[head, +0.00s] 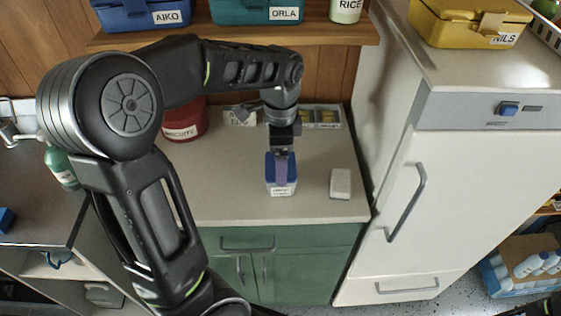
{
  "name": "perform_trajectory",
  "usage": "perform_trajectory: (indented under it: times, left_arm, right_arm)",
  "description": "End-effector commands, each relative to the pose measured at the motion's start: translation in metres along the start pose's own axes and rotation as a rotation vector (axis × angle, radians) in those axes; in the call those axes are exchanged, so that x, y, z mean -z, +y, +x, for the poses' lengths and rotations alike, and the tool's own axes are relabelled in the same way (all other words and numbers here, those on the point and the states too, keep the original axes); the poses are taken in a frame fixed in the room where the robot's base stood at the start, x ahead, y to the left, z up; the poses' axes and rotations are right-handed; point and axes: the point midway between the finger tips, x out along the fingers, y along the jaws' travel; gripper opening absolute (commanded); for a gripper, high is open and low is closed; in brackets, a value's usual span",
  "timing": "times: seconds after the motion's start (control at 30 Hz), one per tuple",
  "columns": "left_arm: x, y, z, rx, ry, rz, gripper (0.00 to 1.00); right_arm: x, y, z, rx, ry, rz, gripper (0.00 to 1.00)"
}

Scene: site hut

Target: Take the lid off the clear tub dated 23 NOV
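A small tub with a blue lid (271,169) stands on the counter near its front edge. A white label (283,190) is on its front, with print too small to read, so I cannot confirm the date. My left gripper (281,152) points down directly over the tub, at the lid. Its fingertips overlap the lid in the picture, and I cannot tell whether they touch or grip it.
A white block (340,184) lies right of the tub on the counter (230,200). A red tin (184,122) and a divided tray (322,117) stand behind. A white fridge (430,190) bounds the right side; a shelf (330,32) with boxes hangs above.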

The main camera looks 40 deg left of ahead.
Motion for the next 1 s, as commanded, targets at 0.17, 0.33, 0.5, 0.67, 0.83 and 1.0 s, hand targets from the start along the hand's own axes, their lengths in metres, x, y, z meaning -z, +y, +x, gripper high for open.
perform_trajectory:
  times: [0.17, 0.33, 0.5, 0.67, 0.83, 1.0]
  left_arm:
    - [0.001, -0.001, -0.011, 0.003, 0.003, 0.000, 0.50]
    - [0.001, -0.001, -0.039, 0.006, 0.004, 0.000, 0.50]
    - [0.001, -0.001, -0.073, 0.004, 0.003, -0.001, 0.50]
    - [0.001, -0.001, -0.094, 0.003, 0.002, 0.000, 0.50]
    - [0.000, 0.000, -0.101, 0.000, 0.000, 0.000, 0.50]
    - [0.000, 0.000, -0.100, 0.000, 0.000, 0.000, 0.50]
  right_arm:
    - [0.000, 0.000, 0.001, 0.000, 0.000, 0.000, 0.00]
    - [0.000, 0.001, 0.004, 0.001, 0.001, -0.001, 0.00]
    - [0.001, 0.002, 0.006, 0.002, 0.002, -0.001, 0.00]
    - [0.001, 0.002, 0.007, 0.002, 0.002, -0.002, 0.00]
    - [0.001, 0.002, 0.007, 0.003, 0.002, -0.002, 0.00]
    - [0.001, 0.002, 0.006, 0.003, 0.002, -0.002, 0.00]
